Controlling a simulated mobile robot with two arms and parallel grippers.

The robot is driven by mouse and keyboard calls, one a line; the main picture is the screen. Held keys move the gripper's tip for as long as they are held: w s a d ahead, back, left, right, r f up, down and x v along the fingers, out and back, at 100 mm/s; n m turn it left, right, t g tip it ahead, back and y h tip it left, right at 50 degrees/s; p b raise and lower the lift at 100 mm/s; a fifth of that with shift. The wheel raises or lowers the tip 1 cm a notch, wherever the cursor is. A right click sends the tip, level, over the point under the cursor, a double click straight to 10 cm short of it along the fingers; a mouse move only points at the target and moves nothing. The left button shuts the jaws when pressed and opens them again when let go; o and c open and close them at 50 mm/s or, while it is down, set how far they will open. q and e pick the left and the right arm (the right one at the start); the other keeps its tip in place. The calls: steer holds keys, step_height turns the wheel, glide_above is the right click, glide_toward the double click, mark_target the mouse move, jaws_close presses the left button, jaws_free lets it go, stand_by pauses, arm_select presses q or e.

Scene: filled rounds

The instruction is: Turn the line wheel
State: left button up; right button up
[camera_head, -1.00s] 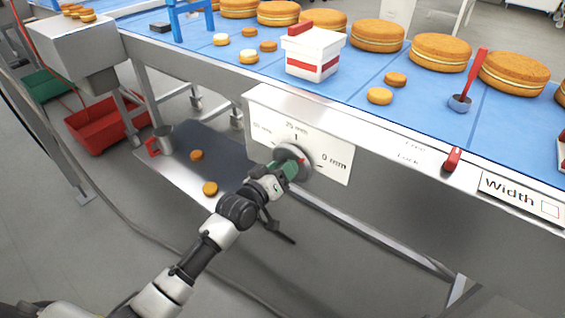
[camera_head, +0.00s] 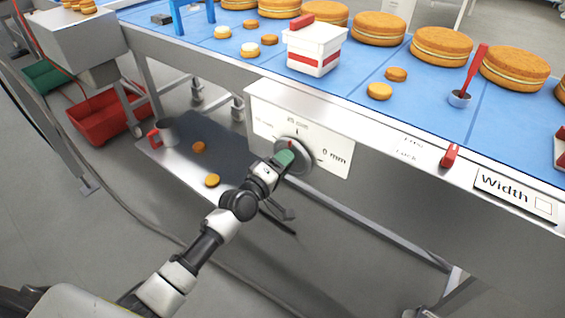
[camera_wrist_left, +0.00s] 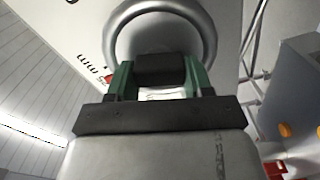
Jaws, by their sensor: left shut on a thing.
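The line wheel (camera_head: 306,158) is a round grey wheel on a white scale panel on the conveyor's front side. The panel reads 0 mm at the right, with another mark at the top. A small red mark shows near the wheel's top. My left gripper (camera_head: 284,158), with green fingers, is at the wheel's face and covers its lower left part. In the left wrist view the grey wheel rim (camera_wrist_left: 207,30) arches over my left gripper (camera_wrist_left: 160,75), which is shut on a dark cylindrical part of the wheel. My right gripper is not in view.
A white tub (camera_head: 315,50), round cakes (camera_head: 379,28) and a red-handled tool (camera_head: 470,75) are on the blue belt. A red lever (camera_head: 450,156) sits right of the panel. Below are a low shelf (camera_head: 190,172) with a mug (camera_head: 164,133) and a red crate (camera_head: 95,120).

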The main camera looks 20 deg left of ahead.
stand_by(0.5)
arm_select(q)
steer(key=o, duration=0.9)
steer(key=shift+o, duration=0.2)
steer(key=v, duration=1)
steer(key=shift+s, duration=0.4)
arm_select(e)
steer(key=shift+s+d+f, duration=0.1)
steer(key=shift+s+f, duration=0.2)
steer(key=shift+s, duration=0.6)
arm_select(q)
steer(key=shift+a, duration=0.15)
